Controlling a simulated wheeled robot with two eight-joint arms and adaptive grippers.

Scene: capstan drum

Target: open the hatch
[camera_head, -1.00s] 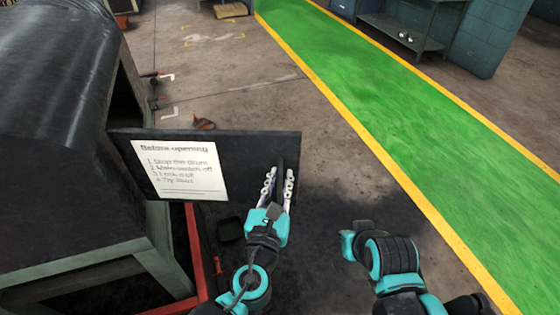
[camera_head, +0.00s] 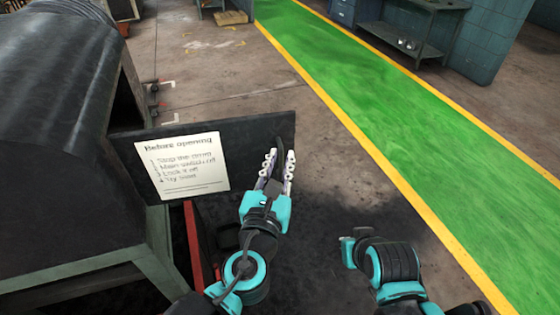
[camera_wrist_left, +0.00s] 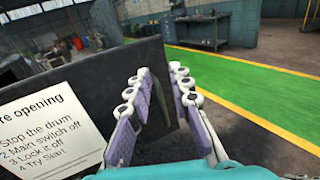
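The hatch (camera_head: 258,137) is a dark flat panel standing out from the drum housing's side, at an angle to it. A white notice headed "Before opening" (camera_head: 185,165) is on its face. My left gripper (camera_head: 277,158) is at the panel's right end. In the left wrist view its fingers (camera_wrist_left: 158,88) are spread apart on either side of a dark upright handle (camera_wrist_left: 153,100) near the panel's edge. I see no firm grip on it. Of my right arm only folded links show at lower right; its gripper is out of view.
The dark ribbed drum housing (camera_head: 60,110) fills the left side, on a grey-green frame (camera_head: 85,280) with a red bar (camera_head: 196,245). A green lane with yellow edges (camera_head: 400,130) runs on the right. A workbench (camera_head: 415,30) stands far back. Floor beyond the panel is clear.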

